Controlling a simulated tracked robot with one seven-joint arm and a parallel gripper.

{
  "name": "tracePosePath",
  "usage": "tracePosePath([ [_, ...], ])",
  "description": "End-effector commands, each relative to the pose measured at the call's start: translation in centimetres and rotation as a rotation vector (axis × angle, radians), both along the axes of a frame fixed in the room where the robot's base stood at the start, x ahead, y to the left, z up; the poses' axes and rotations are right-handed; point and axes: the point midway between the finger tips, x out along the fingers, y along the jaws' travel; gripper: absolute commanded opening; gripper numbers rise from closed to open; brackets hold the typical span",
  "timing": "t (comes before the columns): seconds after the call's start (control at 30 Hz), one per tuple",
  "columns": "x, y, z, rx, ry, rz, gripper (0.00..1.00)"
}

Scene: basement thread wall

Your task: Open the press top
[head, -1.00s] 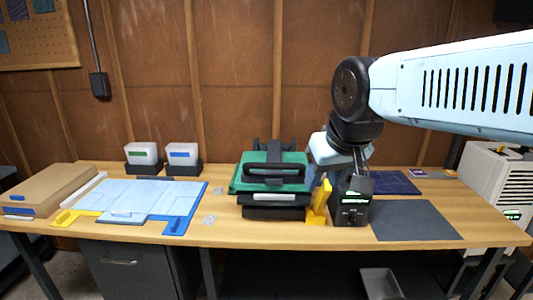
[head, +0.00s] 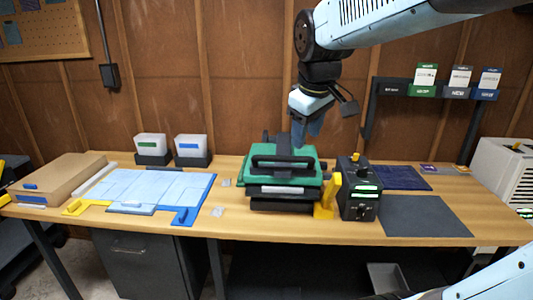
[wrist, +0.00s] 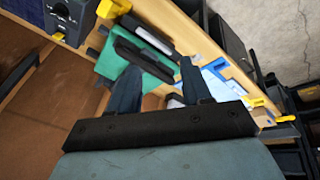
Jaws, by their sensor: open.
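The press has a green top (head: 310,178) with a black handle (head: 283,162) across it. The top lies flat and shut over the black lower body (head: 283,202). My gripper (head: 308,135) is above the press's back right part, fingers pointing down, apart from the handle. In the wrist view my gripper (wrist: 160,68) is open and empty, its two dark fingers spread. The green top (wrist: 112,68) and the handle (wrist: 142,60) show beyond the fingers, partly hidden by them.
A yellow lever (head: 327,195) and a black control box (head: 358,190) stand right of the press. A dark mat (head: 425,216) lies farther right. A blue-and-yellow board (head: 140,190) lies at left. Two white bins (head: 190,146) stand behind it.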

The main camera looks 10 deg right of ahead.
Motion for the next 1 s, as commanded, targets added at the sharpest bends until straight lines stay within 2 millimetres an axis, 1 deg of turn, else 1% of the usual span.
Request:
tracePosePath([
  [0.03, 1.7, 0.0, 0.2, -0.027, 0.025, 0.060, 0.48],
  [0.13, 4.6, 0.1, 0.5, -0.076, 0.069, 0.193, 0.48],
  [0.3, 9.4, 0.2, 0.5, -0.140, 0.140, 0.415, 0.48],
  [0.4, 11.7, 0.2, 0.4, -0.163, 0.171, 0.525, 0.48],
  [0.5, 13.4, 0.1, 0.1, -0.178, 0.192, 0.608, 0.48],
  [0.6, 14.4, 0.1, 0.0, -0.186, 0.205, 0.660, 0.48],
  [0.77, 15.0, 0.0, -0.5, -0.192, 0.212, 0.691, 0.48],
  [0.87, 15.2, 0.0, -1.5, -0.191, 0.214, 0.691, 0.48],
  [1.0, 15.5, -0.2, -3.7, -0.191, 0.214, 0.690, 0.48],
])
